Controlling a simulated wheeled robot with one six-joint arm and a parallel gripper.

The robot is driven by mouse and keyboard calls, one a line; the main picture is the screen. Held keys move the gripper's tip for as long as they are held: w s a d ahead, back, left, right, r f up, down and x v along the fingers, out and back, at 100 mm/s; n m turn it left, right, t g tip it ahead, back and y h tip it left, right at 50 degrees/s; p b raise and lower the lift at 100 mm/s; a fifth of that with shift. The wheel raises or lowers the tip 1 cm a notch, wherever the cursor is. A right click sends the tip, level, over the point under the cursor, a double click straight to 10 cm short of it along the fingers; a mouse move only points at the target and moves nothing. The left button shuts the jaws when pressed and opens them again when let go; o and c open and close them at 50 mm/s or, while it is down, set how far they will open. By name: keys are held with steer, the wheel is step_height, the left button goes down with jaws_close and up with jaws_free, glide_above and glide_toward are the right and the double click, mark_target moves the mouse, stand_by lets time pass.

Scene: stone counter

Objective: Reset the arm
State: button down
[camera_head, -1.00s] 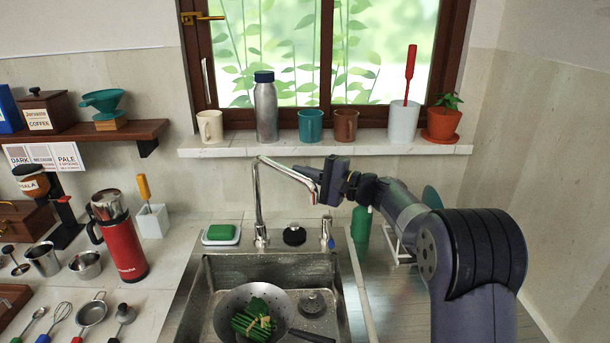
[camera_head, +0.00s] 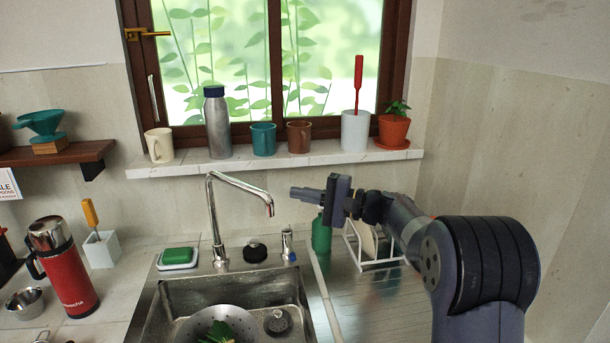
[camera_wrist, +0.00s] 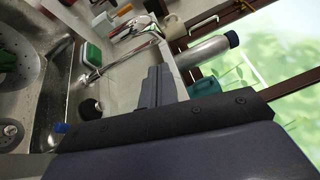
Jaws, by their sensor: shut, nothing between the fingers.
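My gripper (camera_head: 296,192) is shut and empty. In the head view it points left, held in the air to the right of the faucet (camera_head: 238,184) and below the windowsill. Its fingers lie together in the wrist view (camera_wrist: 154,84), with nothing between them. My arm reaches in from the right, over the drainboard side of the sink.
The sink (camera_head: 232,292) holds a colander (camera_head: 190,327) with green vegetables. A green bottle (camera_head: 321,236) and a dish rack (camera_head: 372,262) stand below my gripper. The windowsill (camera_head: 270,160) bears a steel bottle (camera_head: 217,125), mugs and a potted plant (camera_head: 393,128).

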steer(key=shift+a, duration=0.1)
steer(key=w+p+x, duration=0.1)
steer(key=p+x, duration=0.4)
steer(key=x, duration=0.5)
steer(key=shift+w, duration=0.35)
steer(key=shift+f, duration=0.1)
